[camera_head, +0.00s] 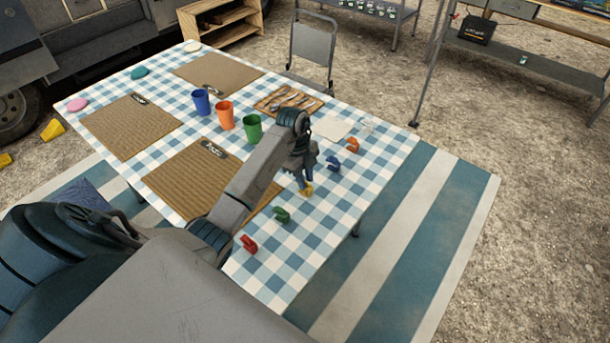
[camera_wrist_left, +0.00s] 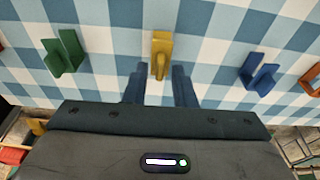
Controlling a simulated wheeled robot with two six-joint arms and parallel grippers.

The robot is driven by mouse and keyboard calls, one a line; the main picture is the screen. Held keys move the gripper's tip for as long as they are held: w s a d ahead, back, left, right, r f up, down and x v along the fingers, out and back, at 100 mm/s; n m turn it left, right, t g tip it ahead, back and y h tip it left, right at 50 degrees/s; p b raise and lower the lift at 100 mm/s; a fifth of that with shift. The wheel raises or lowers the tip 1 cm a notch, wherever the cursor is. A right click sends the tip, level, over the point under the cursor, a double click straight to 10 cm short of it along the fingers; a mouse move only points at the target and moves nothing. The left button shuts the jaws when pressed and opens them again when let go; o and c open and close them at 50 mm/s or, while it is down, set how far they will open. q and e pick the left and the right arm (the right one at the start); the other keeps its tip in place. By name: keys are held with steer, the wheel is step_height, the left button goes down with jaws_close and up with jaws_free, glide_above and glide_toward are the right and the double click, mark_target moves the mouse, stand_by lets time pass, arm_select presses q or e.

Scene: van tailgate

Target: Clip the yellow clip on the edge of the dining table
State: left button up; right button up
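The yellow clip (camera_head: 306,191) is on the checked cloth near the right edge of the dining table (camera_head: 290,255), just below my left gripper (camera_head: 302,178). In the left wrist view the yellow clip (camera_wrist_left: 161,52) stands ahead of the gap between the two blue fingers of my left gripper (camera_wrist_left: 159,84). The fingers are apart, one to each side of the clip's line, with cloth visible between them. They do not appear to grip it. My right gripper is in neither view.
Along the same side are a red clip (camera_head: 248,243), a green clip (camera_head: 282,215), a blue clip (camera_head: 333,163) and an orange clip (camera_head: 352,145). Blue (camera_head: 201,101), orange (camera_head: 225,115) and green (camera_head: 252,128) cups stand farther back. Woven placemats (camera_head: 130,125) cover the left side.

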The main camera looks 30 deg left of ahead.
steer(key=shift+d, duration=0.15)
arm_select(q)
jaws_close()
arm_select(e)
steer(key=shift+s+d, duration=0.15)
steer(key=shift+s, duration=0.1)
arm_select(q)
steer(key=shift+r, duration=0.1)
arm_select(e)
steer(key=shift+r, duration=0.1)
